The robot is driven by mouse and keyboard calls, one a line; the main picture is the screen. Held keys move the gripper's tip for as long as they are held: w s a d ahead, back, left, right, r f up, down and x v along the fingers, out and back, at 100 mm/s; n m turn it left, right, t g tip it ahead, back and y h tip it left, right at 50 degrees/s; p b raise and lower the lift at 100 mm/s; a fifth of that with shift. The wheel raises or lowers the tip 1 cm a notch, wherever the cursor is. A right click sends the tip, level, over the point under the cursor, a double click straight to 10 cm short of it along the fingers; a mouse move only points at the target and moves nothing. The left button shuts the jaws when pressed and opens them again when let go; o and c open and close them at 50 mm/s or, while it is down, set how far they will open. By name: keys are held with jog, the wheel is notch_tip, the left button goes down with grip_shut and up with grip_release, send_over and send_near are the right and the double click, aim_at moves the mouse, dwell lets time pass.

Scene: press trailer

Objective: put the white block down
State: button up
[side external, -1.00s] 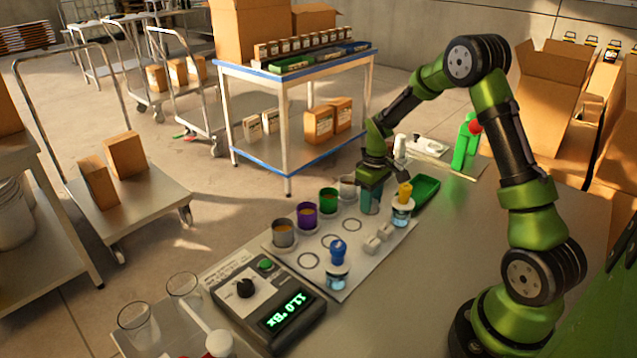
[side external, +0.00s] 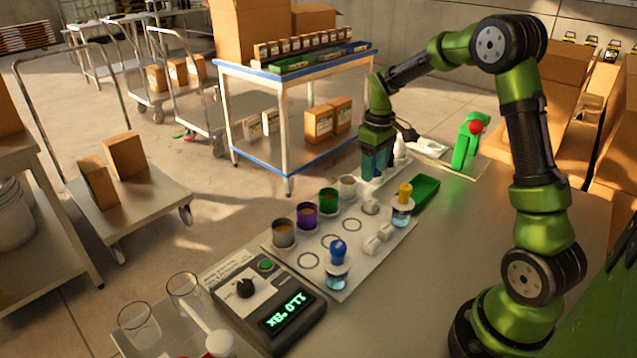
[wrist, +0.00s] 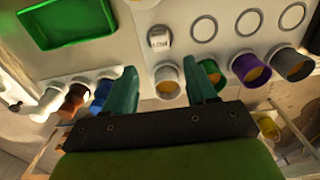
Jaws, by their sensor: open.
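A small white block (side external: 370,207) stands on the pale board (side external: 262,246), at the end of the row of printed rings, by the white cup (side external: 348,188). Two more white blocks (side external: 385,231) (side external: 372,246) lie at the board's near edge.
Green (side external: 328,200), purple (side external: 307,215) and grey (side external: 283,233) cups line the board's far edge. A yellow-topped bottle (side external: 403,205), a blue-topped bottle (side external: 337,268) and a green tray (side external: 427,192) stand nearby. A meter (side external: 268,302) is at the front left.

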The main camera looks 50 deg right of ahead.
jog(key=s+a+r+m+t, duration=0.25)
jog(key=s+a+r, duration=0.35)
jog(key=a+r, duration=0.55)
jog(key=s+a+r+m+t+y, duration=0.1)
jog(key=s+a+t, duration=0.3)
jog(key=s+a, duration=0.5)
jog(key=shift+s+a+r+t+y, duration=0.4)
jog(key=shift+s+y, duration=0.1)
jog(key=shift+s, duration=0.15)
jog(key=shift+o, duration=0.4)
jog(key=shift+m, duration=0.25)
